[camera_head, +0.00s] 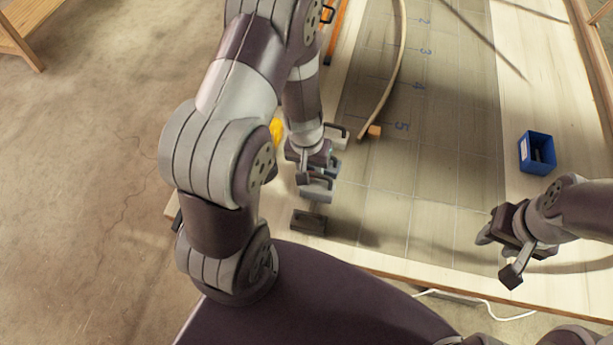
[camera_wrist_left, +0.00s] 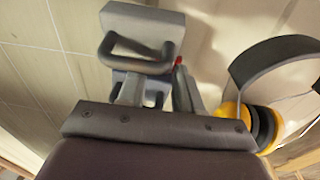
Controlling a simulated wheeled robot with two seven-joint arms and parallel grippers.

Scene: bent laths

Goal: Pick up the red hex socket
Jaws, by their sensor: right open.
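A small red spot (camera_wrist_left: 178,60) shows in the left wrist view, at the tip of the right-hand finger. It may be the red hex socket, but too little shows to be sure. I make out no red socket in the head view. My left gripper (camera_head: 316,182) is low over the bench's left part. In the left wrist view my left gripper (camera_wrist_left: 156,92) is beside a grey block with a dark handle (camera_wrist_left: 145,22). I cannot tell whether its jaws hold anything. My right gripper (camera_head: 498,258) is open and apart, over the bench's front right.
Yellow earmuffs (camera_wrist_left: 262,122) lie beside my left gripper. A dark block (camera_head: 309,222) sits near the front edge. A curved lath (camera_head: 398,65) and a small wooden block (camera_head: 375,131) lie farther back. A blue bin (camera_head: 522,153) stands right. The middle of the bench is clear.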

